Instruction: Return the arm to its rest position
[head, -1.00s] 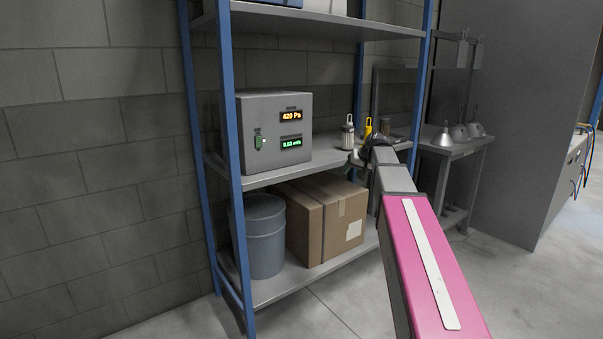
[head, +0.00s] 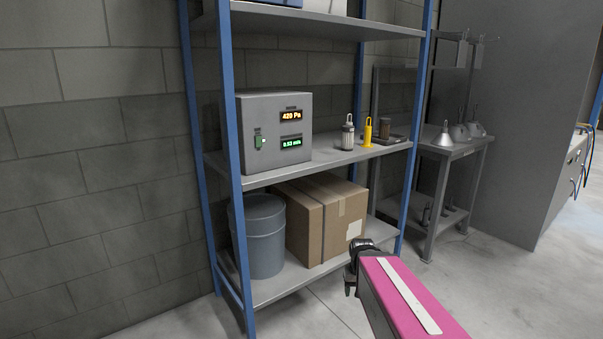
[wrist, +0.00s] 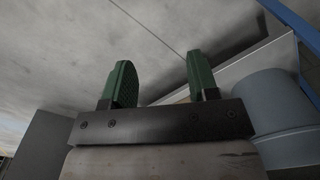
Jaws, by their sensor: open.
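My gripper (wrist: 160,85) shows in the wrist view with its two green fingers apart and nothing between them. In the head view my pink arm reaches in from the lower right. The dark end of my arm is low, in front of the shelf unit's right side and below the middle shelf. The fingers cannot be made out clearly there. My gripper is apart from the shelf and touches nothing that I can see.
The blue-post shelf unit (head: 335,155) holds a grey meter box (head: 274,132), a white-grey bottle (head: 347,134) and a yellow cylinder (head: 368,131). A side table (head: 455,148) carries metal hoods. Floor at right is clear.

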